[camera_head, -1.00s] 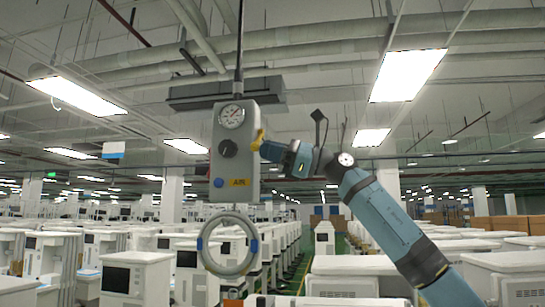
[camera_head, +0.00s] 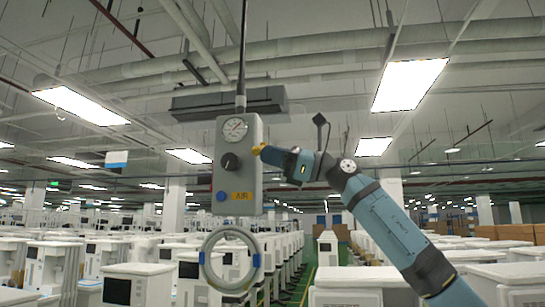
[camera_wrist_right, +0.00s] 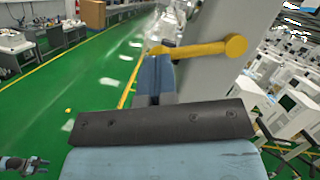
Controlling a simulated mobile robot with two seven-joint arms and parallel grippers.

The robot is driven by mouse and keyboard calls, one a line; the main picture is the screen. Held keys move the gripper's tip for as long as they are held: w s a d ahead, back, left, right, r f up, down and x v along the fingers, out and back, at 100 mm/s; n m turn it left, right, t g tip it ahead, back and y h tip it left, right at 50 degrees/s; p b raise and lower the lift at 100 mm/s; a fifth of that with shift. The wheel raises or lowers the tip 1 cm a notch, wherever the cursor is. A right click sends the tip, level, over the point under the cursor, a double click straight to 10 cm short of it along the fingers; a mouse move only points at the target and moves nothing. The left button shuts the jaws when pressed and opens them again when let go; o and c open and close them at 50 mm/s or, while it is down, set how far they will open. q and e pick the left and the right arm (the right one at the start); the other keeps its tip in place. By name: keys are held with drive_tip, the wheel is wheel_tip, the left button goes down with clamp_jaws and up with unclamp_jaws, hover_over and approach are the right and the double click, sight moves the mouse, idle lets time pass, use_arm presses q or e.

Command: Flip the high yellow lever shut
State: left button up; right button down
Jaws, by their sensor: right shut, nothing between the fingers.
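The yellow lever (camera_head: 257,149) is on the right side of a grey hanging air box (camera_head: 246,135). In the head view only a small part of it shows, at my right gripper's tips. In the right wrist view the lever (camera_wrist_right: 190,49) runs sideways from its round hub at the right to a free end at the left. My right gripper (camera_head: 266,153) is shut and empty, its tips close against the lever. In the wrist view its fingers (camera_wrist_right: 152,75) overlap the lever's left part; contact is unclear. A dark jaw-like shape (camera_wrist_right: 22,165) low in that view may be my left gripper.
The box carries a gauge (camera_head: 235,129), a black knob (camera_head: 230,162), a blue button (camera_head: 221,196) and an AIR label. A coiled hose (camera_head: 205,262) hangs below. Rows of white carts (camera_head: 345,285) stand behind. The space right of the box holds my right arm.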

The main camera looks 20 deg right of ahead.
drive_tip(key=shift+f, duration=0.15)
drive_tip(key=w+f+b+v, duration=0.1)
drive_tip(key=b+v, duration=0.4)
drive_tip(key=v, duration=0.8)
drive_tip(key=shift+w+f, duration=0.4)
drive_tip(key=shift+f, duration=0.05)
drive_tip(key=shift+s, duration=0.1)
